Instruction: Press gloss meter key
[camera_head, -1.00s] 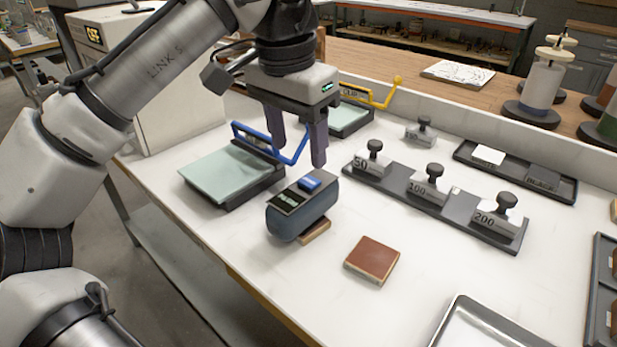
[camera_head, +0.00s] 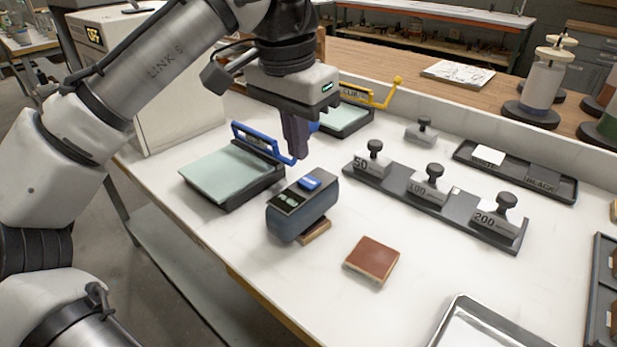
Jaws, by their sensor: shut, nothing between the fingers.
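The gloss meter (camera_head: 300,211) is a dark blue-grey block with rounded ends, standing on the white bench partly over a small brown tile (camera_head: 314,232). Its blue key (camera_head: 310,183) is on the top face, beside a dark display panel (camera_head: 290,198). My gripper (camera_head: 299,156) points down with its fingers together and nothing between them. Its fingertips appear above and just behind the key in the picture, apart from it. The gap in depth is hard to judge from this one view.
A board with a blue handle (camera_head: 236,172) is close left, and a yellow-handled one (camera_head: 345,120) is behind. A rack of weights (camera_head: 440,200) stands right. A red-brown tile (camera_head: 372,260) and metal tray (camera_head: 485,328) are in front. Bench between them is clear.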

